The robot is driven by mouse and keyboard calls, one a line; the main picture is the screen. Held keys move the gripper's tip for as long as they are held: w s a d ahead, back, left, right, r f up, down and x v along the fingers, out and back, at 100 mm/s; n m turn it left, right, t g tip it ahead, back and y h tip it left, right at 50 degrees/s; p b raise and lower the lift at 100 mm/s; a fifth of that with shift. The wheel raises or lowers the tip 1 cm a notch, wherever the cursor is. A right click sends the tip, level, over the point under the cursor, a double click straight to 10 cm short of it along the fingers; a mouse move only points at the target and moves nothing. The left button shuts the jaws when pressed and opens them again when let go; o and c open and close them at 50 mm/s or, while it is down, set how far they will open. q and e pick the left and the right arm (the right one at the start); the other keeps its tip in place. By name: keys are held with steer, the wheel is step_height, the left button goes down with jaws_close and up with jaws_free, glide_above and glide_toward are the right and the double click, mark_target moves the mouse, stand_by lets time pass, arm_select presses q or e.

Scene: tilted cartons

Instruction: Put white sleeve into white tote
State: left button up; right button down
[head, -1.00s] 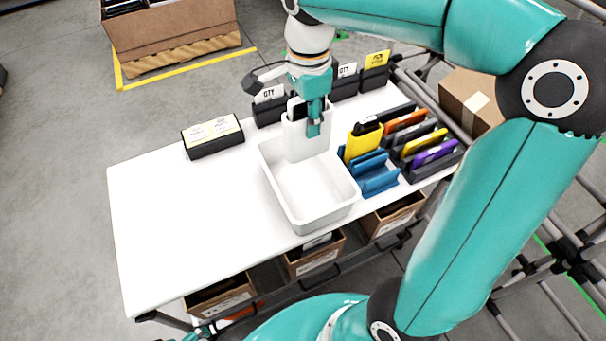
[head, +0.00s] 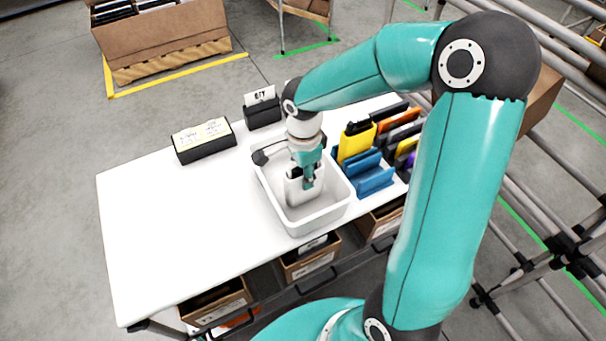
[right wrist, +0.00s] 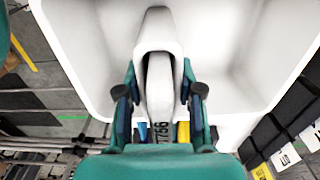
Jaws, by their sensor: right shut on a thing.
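The white tote (head: 322,216) stands on the white table, open side up. My right gripper (head: 308,182) is low inside the tote and shut on the white sleeve (head: 293,194). The sleeve is between the fingers, with its lower part inside the tote; a dark item shows at its top. In the right wrist view the sleeve (right wrist: 160,75) lies between both fingers, over the pale tote interior (right wrist: 90,55). I cannot tell whether the sleeve touches the tote floor. My left gripper is not in view.
Blue holders (head: 372,178), a yellow sleeve (head: 356,141) and other coloured sleeves stand just right of the tote. A black box with a yellow label (head: 204,140) and a black holder with a QTY card (head: 262,107) stand behind. The left tabletop (head: 170,220) is clear.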

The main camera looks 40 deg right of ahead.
steer(key=shift+f, duration=0.4)
steer(key=shift+f, duration=0.1)
steer(key=c, duration=0.7)
jaws_free()
steer(key=shift+c, duration=0.2)
steer(key=shift+r, duration=0.25)
step_height(320, 180, up, 12)
steer(key=shift+f+p, duration=0.1)
steer(key=shift+p, duration=0.45)
